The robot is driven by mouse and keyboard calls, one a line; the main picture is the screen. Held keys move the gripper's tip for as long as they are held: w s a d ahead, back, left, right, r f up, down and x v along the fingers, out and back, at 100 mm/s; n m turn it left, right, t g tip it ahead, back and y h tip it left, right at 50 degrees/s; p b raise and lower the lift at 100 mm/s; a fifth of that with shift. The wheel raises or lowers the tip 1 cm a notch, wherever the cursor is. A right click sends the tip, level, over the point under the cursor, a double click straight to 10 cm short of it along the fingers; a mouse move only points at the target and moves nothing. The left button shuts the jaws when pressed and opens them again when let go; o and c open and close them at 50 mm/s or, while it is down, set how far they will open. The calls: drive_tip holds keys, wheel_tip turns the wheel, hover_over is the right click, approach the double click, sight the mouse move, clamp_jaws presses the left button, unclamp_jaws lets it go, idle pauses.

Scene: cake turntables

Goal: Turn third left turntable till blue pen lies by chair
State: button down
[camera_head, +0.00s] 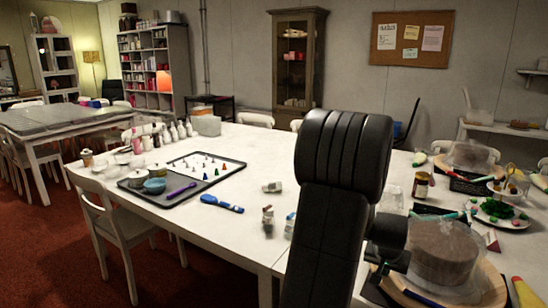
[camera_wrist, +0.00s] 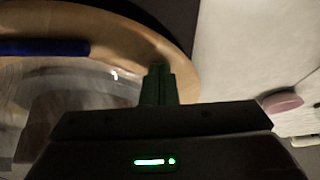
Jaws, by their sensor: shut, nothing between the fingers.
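A pale wooden turntable (camera_head: 490,284) with a brown cake (camera_head: 443,262) under a clear cover stands at the front right in the head view. Another covered cake (camera_head: 470,155) stands farther back. In the wrist view a round wooden turntable (camera_wrist: 178,62) curves across the left half, with a clear cover and a brown shape on it. A blue pen (camera_wrist: 45,47) lies along its rim at the left. My gripper (camera_wrist: 158,70) is shut and empty over the rim, right of the pen; contact cannot be told. My arm hides part of the table in the head view.
A white chair (camera_head: 118,225) stands at the table's left side. A dark tray (camera_head: 175,190) with bowls and small figures lies on the white table (camera_head: 235,235), near a blue brush (camera_head: 222,203). A plate of green food (camera_head: 496,211) and a jar (camera_head: 422,185) crowd the right.

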drive_tip(key=shift+s, duration=0.15)
drive_tip(key=shift+s+d, duration=0.15)
drive_tip(key=shift+s, duration=0.4)
drive_tip(key=shift+r+p, duration=0.9)
drive_tip(key=shift+r, duration=0.5)
drive_tip(key=shift+r, duration=0.1)
wheel_tip(320, 180, up, 6)
drive_tip(key=p, duration=0.4)
wheel_tip(320, 180, down, 9)
drive_tip(key=b, duration=0.6)
